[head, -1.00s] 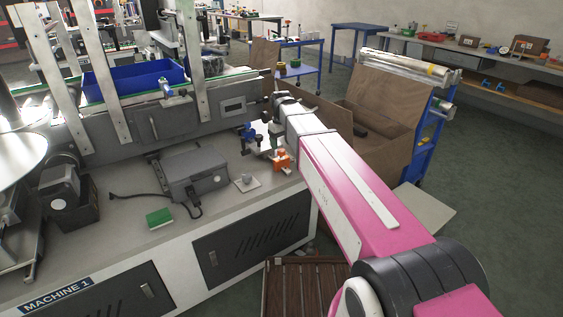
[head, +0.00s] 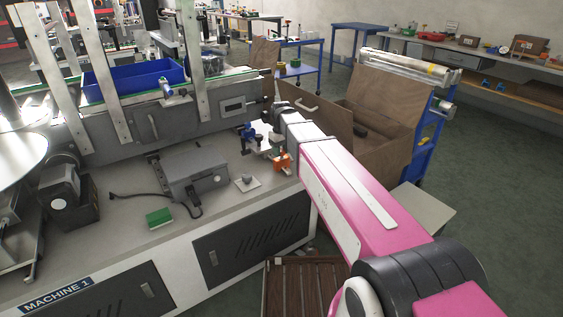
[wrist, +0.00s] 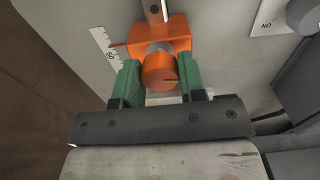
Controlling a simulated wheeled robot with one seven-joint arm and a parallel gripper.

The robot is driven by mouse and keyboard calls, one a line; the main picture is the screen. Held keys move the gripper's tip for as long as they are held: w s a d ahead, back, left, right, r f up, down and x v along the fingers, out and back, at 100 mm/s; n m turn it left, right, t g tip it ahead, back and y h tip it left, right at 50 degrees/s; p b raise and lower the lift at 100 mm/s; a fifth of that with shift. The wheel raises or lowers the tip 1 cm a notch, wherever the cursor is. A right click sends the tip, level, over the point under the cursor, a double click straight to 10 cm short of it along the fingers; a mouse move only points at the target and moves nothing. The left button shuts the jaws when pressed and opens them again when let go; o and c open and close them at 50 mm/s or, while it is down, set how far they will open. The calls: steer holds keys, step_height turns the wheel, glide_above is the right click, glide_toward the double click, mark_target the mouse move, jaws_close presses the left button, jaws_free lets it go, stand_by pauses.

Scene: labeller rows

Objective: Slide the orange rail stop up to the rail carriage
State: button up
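The orange rail stop (wrist: 176,30) is in the upper middle of the wrist view, with a round orange knob (wrist: 159,72) facing me. My gripper (wrist: 161,82) has its green fingers on both sides of this knob. No clear gap shows, but I cannot tell whether they press on it. In the head view the stop (head: 282,162) sits at the right end of the machine bench, under my wrist. A metal rail (wrist: 155,10) runs beyond the stop. A blue-topped unit (head: 249,132), apparently the rail carriage, is up and left of the stop, apart from it.
A white scale strip (wrist: 103,45) with a red pointer lies beside the stop. A small plate with a grey knob (head: 247,182), a grey box (head: 196,174) and a green block (head: 159,217) are on the bench. A wooden crate (head: 375,135) stands behind my arm.

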steer(key=shift+w+a, duration=0.1)
steer(key=shift+w, duration=0.05)
steer(key=shift+w+a, duration=0.65)
steer(key=shift+w, duration=0.35)
steer(key=shift+w+a, duration=0.65)
steer(key=shift+w, duration=0.35)
steer(key=shift+w+a, duration=0.65)
steer(key=shift+w, duration=0.35)
steer(key=o, duration=1.1)
steer(key=shift+r, duration=0.1)
step_height(320, 180, up, 10)
steer(key=s+d+f+m, duration=0.6)
steer(key=s+d+f, duration=1.6)
steer(key=s, duration=0.3)
steer(key=shift+d+f+m, duration=0.35)
steer(key=shift+d+m, duration=0.05)
steer(key=shift+d, duration=0.2)
